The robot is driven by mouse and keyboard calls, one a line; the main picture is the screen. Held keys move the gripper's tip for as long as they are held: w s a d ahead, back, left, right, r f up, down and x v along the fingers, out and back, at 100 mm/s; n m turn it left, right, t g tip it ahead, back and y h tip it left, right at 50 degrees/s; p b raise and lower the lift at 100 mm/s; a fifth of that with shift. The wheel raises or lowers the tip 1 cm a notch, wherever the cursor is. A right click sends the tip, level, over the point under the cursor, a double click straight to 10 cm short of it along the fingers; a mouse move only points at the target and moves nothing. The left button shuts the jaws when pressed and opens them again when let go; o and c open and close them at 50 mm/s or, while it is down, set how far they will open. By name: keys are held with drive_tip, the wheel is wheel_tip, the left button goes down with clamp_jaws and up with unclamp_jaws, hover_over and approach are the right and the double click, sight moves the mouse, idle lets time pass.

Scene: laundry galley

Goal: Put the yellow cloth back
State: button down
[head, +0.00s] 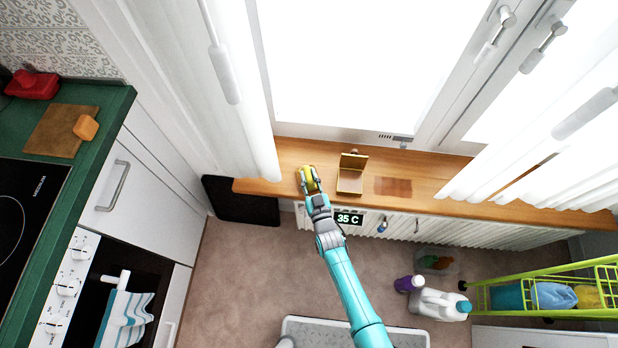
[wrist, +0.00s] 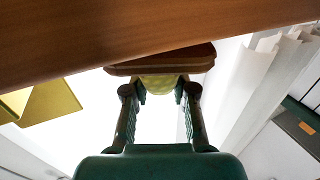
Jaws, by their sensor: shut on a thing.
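My gripper (head: 308,178) is over the left end of the wooden window sill, beside the white curtain.
A gold open box (head: 350,180) and a darker brown patch (head: 393,187) are on the sill right of my gripper. A green rack (head: 535,278) with teal, blue and yellow items, and bottles (head: 440,303), stand at the lower right. A dark panel (head: 240,200) stands below the sill.

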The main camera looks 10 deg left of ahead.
drive_tip(key=shift+f, duration=0.45)
drive_tip(key=shift+f, duration=0.1)
drive_tip(key=c, duration=0.9)
unclamp_jaws()
drive_tip(key=shift+c, duration=0.2)
drive_tip(key=v, duration=1.2)
